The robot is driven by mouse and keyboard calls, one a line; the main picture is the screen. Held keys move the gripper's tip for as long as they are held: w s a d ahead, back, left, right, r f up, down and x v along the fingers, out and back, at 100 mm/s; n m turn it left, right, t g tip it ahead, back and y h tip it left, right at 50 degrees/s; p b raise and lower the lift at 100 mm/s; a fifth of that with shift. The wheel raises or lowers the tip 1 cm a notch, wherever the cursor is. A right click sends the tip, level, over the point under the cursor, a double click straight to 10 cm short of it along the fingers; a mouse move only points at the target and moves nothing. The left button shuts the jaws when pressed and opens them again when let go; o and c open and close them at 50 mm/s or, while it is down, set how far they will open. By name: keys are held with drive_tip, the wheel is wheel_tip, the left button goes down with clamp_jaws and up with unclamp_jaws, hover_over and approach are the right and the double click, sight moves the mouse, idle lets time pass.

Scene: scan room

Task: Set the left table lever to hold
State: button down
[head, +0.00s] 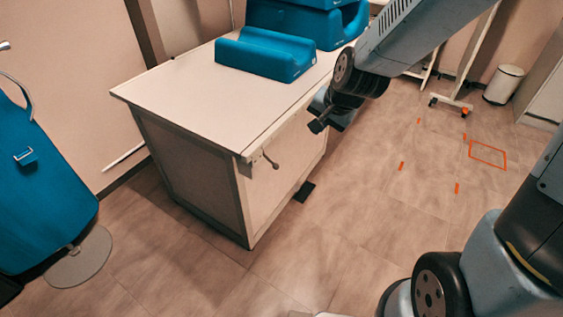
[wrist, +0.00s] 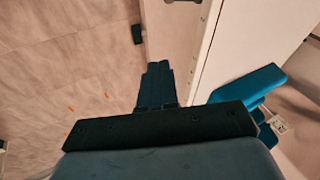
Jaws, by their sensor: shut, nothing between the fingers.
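The table lever (head: 270,160) is a small light-coloured handle with a rounded end on the side of the white table (head: 180,85), close to its near corner. It hangs down and to the right from its mount. In the wrist view a small pale piece at the top edge may be part of it, but I cannot tell. My gripper (head: 317,126) is dark and shut, with nothing in it. It is right of the lever and a little higher, beside the table's long side and apart from the lever. Its closed fingers show in the wrist view (wrist: 158,70).
Blue cushions (head: 265,55) lie on the tabletop. A black pedal (head: 304,192) is on the floor by the table. Orange floor marks (head: 487,153) and a white bin (head: 503,84) are at the right. The floor right of the table is mostly open.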

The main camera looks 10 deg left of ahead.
sight(277, 166)
drive_tip(key=a+f+m, duration=0.1)
drive_tip(key=a+f, duration=0.4)
drive_tip(key=f, duration=0.1)
drive_tip(key=shift+s+a+f+m+g+y, duration=0.25)
drive_tip(key=shift+s+a+m+g+y, duration=0.05)
drive_tip(key=shift+s+m, duration=0.1)
drive_tip(key=shift+f, duration=0.1)
drive_tip(key=shift+x, duration=6.9)
drive_tip(key=shift+w, duration=0.1)
